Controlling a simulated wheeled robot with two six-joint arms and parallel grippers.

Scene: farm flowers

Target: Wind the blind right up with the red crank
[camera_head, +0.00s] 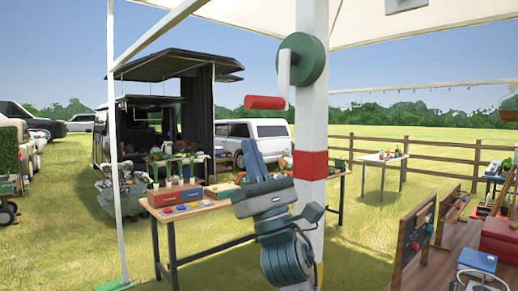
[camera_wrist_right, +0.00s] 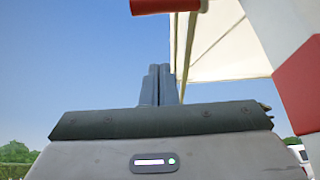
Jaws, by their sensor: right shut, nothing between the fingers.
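The crank has a green round hub (camera_head: 303,59) on the white post (camera_head: 312,118), a pale arm (camera_head: 284,76) hanging down from the hub, and a red handle (camera_head: 264,102) pointing left from its lower end. My right gripper (camera_head: 252,149) is upright below the red handle, apart from it, with its fingers together and empty. In the right wrist view the closed fingers (camera_wrist_right: 160,84) point up, and the red handle (camera_wrist_right: 165,5) shows at the top edge above them. The blind itself I cannot make out. My left gripper is not in view.
The post has a red band (camera_head: 310,165) close to the right of my gripper. Behind stands a wooden table (camera_head: 215,207) with boxes and potted plants. A wooden bench (camera_head: 455,250) with goods is at the lower right. The air around the handle's left is clear.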

